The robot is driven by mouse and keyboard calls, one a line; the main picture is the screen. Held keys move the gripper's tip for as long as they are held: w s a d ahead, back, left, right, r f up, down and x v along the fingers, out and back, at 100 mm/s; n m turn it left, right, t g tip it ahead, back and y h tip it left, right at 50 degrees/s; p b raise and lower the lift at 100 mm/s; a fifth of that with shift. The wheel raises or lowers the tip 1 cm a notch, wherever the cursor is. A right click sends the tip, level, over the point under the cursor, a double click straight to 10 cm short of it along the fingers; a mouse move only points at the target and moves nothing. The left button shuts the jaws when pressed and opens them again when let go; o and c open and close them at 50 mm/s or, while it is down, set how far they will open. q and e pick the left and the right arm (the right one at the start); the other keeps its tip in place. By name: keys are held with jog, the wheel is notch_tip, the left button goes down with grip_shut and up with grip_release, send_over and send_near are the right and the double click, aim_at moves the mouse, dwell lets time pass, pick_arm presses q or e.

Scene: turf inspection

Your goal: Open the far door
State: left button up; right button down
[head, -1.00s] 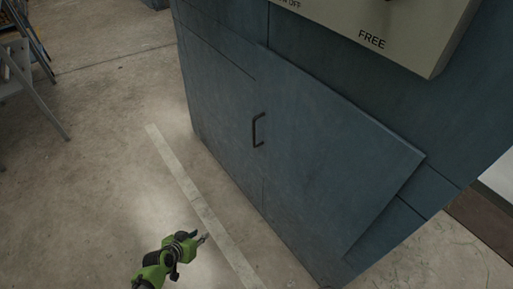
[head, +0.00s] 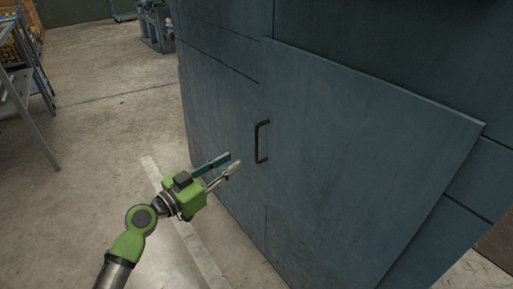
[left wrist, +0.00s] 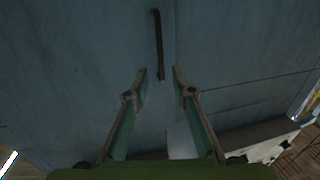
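The blue-grey cabinet door (head: 350,150) fills the middle and right of the head view. Its dark bar handle (head: 262,141) stands upright near the door's left edge. My left gripper (head: 235,162) is open and empty, its fingers pointing at the door just left of and slightly below the handle in the picture. In the left wrist view the two fingers (left wrist: 159,74) are spread, with the handle (left wrist: 157,45) ahead of and between the tips. The gripper does not hold the handle. My right gripper is not in view.
A shelf rack (head: 22,85) with a metal leg stands at the left. A blue-grey machine (head: 155,27) is at the back. A pale line (head: 190,235) runs along the concrete floor beside the cabinet. The floor left of the cabinet is clear.

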aim_at(256, 146)
pick_arm(q)
jog(key=x, duration=1.1)
jog(key=shift+w+d, duration=0.2)
grip_shut()
